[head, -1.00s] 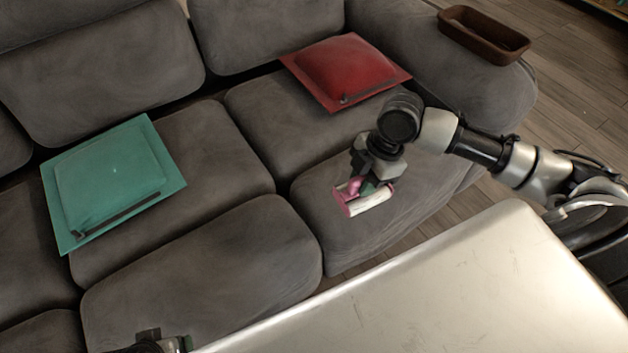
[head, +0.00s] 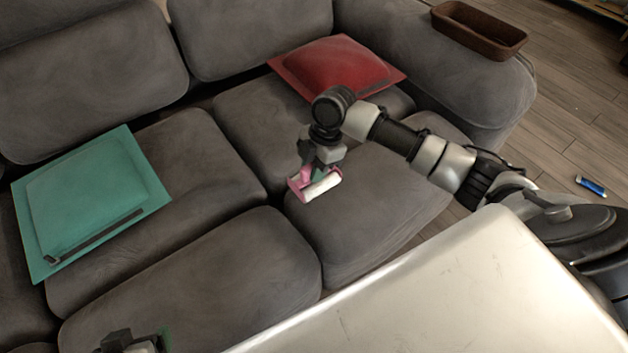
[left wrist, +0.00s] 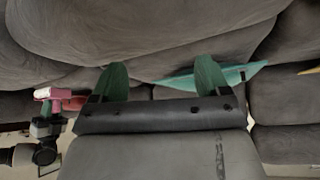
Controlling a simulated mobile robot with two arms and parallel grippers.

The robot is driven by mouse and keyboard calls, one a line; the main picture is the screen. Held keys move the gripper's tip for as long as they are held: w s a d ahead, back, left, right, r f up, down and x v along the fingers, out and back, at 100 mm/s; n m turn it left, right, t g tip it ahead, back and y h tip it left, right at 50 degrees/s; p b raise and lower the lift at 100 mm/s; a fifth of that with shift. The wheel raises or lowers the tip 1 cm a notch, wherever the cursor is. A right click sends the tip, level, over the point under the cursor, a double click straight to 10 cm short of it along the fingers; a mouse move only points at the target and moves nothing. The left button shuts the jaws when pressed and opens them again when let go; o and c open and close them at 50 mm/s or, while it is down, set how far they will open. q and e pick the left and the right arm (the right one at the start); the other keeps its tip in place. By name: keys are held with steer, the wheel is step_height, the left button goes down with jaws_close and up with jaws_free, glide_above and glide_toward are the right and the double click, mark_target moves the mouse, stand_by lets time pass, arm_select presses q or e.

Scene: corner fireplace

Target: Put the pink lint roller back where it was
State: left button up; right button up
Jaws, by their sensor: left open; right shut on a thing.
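The pink lint roller (head: 322,188), with a white roll, is held in my right gripper (head: 318,172) over the front right seat of the grey sofa (head: 380,215). I cannot tell whether it touches the seat. In the left wrist view, the lint roller (left wrist: 46,93) shows small at the left edge in my right gripper. My left gripper (head: 140,345) is only partly in view at the bottom left of the head view. Its two green fingers stand apart and empty in the left wrist view (left wrist: 162,80).
A teal cushion (head: 95,195) lies on the left seats and a red cushion (head: 340,65) on the right. A brown tray (head: 480,32) rests on the right armrest. A blue object (head: 591,186) lies on the wood floor. A pale flat surface (head: 450,290) fills the bottom right.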

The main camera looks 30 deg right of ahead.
step_height(320, 180, down, 4)
steer(key=shift+r+b, duration=0.15)
steer(key=shift+b, duration=0.6)
arm_select(q)
steer(key=w+d+r+t+h, duration=0.1)
steer(key=w+d+r+t, duration=0.1)
steer(key=w+r+t, duration=0.1)
steer(key=shift+w+t, duration=0.6)
steer(key=shift+w, duration=0.4)
steer(key=shift+a, duration=0.1)
arm_select(e)
steer(key=shift+f, duration=0.3)
steer(key=o, duration=0.9)
